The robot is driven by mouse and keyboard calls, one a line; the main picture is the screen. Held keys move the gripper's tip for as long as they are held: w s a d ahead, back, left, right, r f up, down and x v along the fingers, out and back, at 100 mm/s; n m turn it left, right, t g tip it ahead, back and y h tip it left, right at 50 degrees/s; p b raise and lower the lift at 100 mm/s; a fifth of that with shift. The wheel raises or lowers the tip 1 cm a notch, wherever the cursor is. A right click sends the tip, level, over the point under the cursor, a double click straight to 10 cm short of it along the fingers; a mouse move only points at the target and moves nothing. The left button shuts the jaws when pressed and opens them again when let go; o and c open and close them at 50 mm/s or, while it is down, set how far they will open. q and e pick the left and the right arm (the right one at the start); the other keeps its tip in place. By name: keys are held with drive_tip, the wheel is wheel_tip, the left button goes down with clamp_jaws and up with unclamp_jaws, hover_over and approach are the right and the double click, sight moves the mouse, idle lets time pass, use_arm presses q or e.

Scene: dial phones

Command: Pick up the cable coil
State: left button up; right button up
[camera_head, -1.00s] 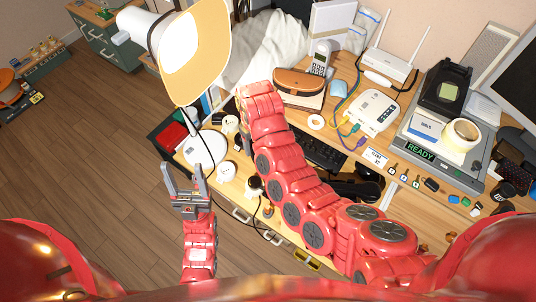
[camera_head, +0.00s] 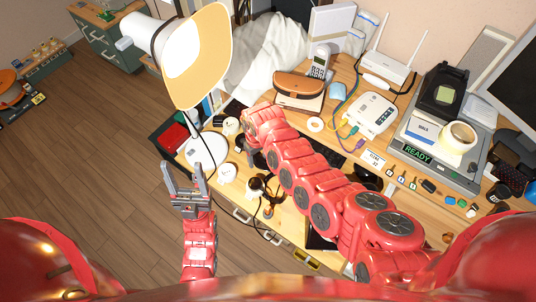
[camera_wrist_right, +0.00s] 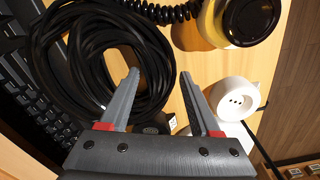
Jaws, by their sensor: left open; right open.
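The cable coil (camera_wrist_right: 98,62) is a black looped bundle on the wooden desk, at the left of the right wrist view. In the head view I cannot make it out clearly; my right arm covers that area. My right gripper (camera_wrist_right: 159,76) is open above the coil's right side. Its left finger overlaps the loops in the picture, and the coil's right edge shows between the fingers. I cannot tell whether they touch. My left gripper (camera_head: 188,186) is open and empty, in front of the desk's left end.
A curly black cord (camera_wrist_right: 160,10) and a round black-rimmed thing (camera_wrist_right: 240,20) lie beyond. A keyboard (camera_wrist_right: 22,85) borders the coil's left. The lamp (camera_head: 203,150) stands at the desk's left end.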

clamp_jaws()
idle(0.3)
idle(1.1)
